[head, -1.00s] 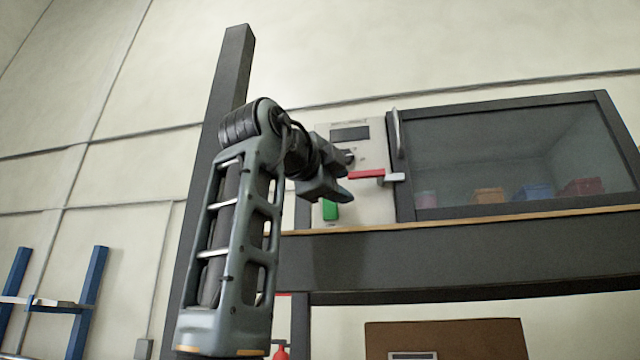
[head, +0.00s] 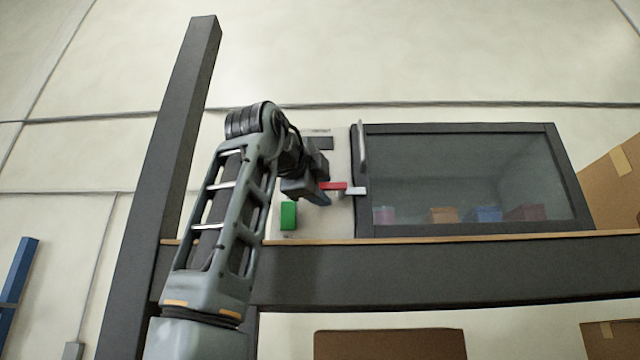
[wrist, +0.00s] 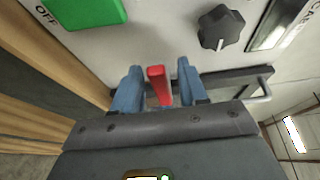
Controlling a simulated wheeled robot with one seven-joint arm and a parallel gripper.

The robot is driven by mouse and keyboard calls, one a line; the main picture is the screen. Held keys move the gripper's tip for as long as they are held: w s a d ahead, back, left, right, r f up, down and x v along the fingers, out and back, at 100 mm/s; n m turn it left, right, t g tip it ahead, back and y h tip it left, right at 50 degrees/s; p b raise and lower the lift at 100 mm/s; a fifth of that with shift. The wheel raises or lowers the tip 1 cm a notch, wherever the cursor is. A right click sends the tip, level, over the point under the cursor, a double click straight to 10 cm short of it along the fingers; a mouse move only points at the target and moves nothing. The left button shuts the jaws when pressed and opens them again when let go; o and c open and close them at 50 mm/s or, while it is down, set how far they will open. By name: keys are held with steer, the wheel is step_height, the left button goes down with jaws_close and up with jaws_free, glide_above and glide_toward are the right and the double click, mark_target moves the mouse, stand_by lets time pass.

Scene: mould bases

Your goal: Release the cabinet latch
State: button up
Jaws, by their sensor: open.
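The latch has a red handle (head: 333,186) with a pale grey end (head: 356,191) that reaches the left edge of the cabinet door (head: 470,128). The door is shut. My gripper (head: 322,197) is at the left end of the handle in the head view, partly covering it. In the wrist view my gripper (wrist: 157,68) is open, with its blue fingers on either side of the red handle (wrist: 159,86). Narrow gaps show on both sides, so the handle is not clamped.
A green switch (head: 289,215) sits on the pale panel, below and left of the latch. A black knob (wrist: 217,27) is also on this panel. A vertical door handle (head: 362,147) stands above the latch. Boxes show behind the glass. A dark beam (head: 420,270) runs below.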

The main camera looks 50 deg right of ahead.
steer(key=shift+c, duration=0.3)
jaws_close()
steer(key=shift+f, duration=0.15)
steer(key=f+n+t+b, duration=0.1)
steer(key=n+b, duration=0.1)
steer(key=n, duration=0.2)
steer(key=s+d+f+n+t+h+b, duration=0.1)
steer(key=n+t+b, duration=0.1)
steer(key=n, duration=0.3)
steer(key=f+n+t+h+b, duration=0.1)
steer(key=n+t+b, duration=0.1)
steer(key=n, duration=0.3)
steer(key=shift+s+d+f+b, duration=0.25)
steer(key=shift+s+f+b, duration=0.05)
steer(key=shift+s+f, duration=0.1)
steer(key=n+t, duration=0.1)
steer(key=n, duration=0.1)
steer(key=s+n+t+y, duration=0.1)
steer(key=n, duration=0.2)
steer(key=d+n+t, duration=0.1)
steer(key=n, duration=0.2)
steer(key=shift+s+t+y, duration=0.2)
steer(key=shift+t+y, duration=0.2)
steer(key=shift+f+n, duration=0.1)
steer(key=shift+n, duration=0.2)
